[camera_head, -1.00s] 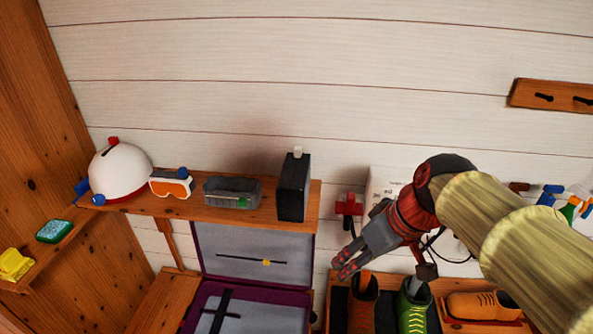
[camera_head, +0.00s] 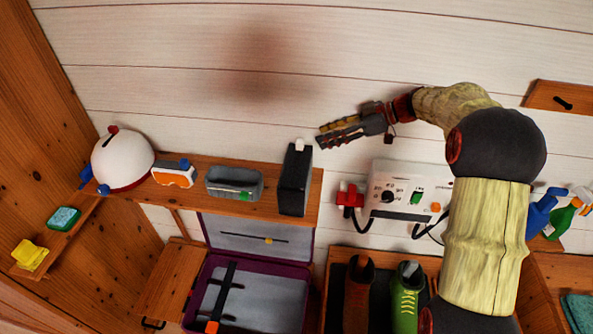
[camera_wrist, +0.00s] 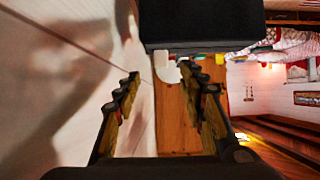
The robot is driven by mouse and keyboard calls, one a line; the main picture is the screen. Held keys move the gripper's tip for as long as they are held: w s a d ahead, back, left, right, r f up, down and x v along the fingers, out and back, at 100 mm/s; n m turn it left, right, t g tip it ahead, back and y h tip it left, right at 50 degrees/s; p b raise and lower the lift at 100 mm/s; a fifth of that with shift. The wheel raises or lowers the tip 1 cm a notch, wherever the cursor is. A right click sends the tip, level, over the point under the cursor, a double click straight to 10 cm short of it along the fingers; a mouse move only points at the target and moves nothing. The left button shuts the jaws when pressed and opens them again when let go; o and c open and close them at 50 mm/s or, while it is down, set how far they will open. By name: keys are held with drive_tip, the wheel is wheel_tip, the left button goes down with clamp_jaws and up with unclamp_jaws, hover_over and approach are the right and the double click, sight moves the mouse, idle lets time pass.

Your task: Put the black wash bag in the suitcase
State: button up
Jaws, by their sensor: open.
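The black wash bag (camera_head: 294,182) stands upright at the right end of the wooden shelf, with a small white piece on top. The open suitcase (camera_head: 197,297) lies below the shelf; it is purple-edged with a grey lining and dark straps. My gripper (camera_head: 321,137) is open and empty, up and right of the bag and apart from it, its fingers pointing left. In the wrist view, a large black block, which appears to be the bag (camera_wrist: 203,22), fills the top centre beyond my open fingers (camera_wrist: 164,78).
The shelf (camera_head: 215,206) also holds a white helmet (camera_head: 121,160), orange goggles (camera_head: 174,175) and a grey case (camera_head: 234,184) with a green tab. A white control box (camera_head: 408,194) is on the wall at right, above the boots (camera_head: 406,302). The wall above the shelf is clear.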

sight(303, 141)
drive_tip(key=p+x, duration=0.1)
drive_tip(key=x, duration=0.6)
drive_tip(key=shift+a+p, duration=0.35)
drive_tip(key=shift+a, duration=0.1)
drive_tip(key=c, duration=0.4)
clamp_jaws()
drive_tip(key=shift+r, duration=0.1)
